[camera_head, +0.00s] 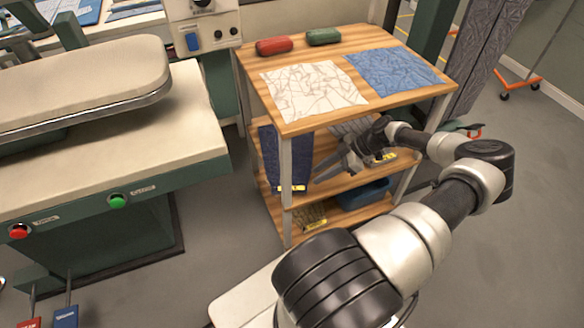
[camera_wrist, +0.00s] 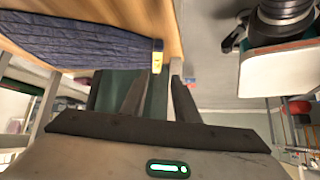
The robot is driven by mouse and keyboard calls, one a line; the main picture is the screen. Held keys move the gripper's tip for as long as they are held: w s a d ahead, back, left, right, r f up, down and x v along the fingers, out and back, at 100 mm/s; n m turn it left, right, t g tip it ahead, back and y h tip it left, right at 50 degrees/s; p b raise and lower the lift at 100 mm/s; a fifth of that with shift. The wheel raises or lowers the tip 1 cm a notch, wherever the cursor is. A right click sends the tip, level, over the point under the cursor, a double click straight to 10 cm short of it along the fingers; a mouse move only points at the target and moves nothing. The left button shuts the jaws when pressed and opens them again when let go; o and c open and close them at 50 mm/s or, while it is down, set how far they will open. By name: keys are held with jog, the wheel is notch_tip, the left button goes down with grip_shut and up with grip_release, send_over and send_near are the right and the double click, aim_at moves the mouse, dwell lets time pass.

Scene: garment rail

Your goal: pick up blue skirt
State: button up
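A dark blue garment (camera_head: 272,160) with a yellow tag lies at the left of the cart's middle shelf and hangs over its edge. In the wrist view the garment (camera_wrist: 75,42) fills the upper left, its tag near the fingers. A brighter blue folded cloth (camera_head: 395,68) lies flat on the cart's top at right. I cannot tell for certain which one is the skirt. My gripper (camera_head: 326,169) is beside the dark garment, to its right, below the top board. In the wrist view my gripper (camera_wrist: 158,88) is open, with nothing between its fingers.
The wooden cart (camera_head: 285,129) has a white patterned cloth (camera_head: 312,90) and red (camera_head: 274,46) and green (camera_head: 323,37) bundles on top. Its posts and top board close in around my gripper. A blue bin (camera_head: 362,195) is on the lower shelf. A pressing table (camera_head: 100,135) stands left.

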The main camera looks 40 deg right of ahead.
aim_at(294, 188)
jog(key=shift+n, duration=0.4)
jog(key=x, duration=0.6)
jog(key=shift+w+a+r+b, duration=0.25)
jog(key=shift+w+r+b, duration=0.05)
jog(key=shift+b+x, duration=0.35)
jog(key=shift+x, duration=2.65)
jog(key=shift+w+d, duration=0.1)
jog(key=shift+d, duration=0.05)
grip_shut()
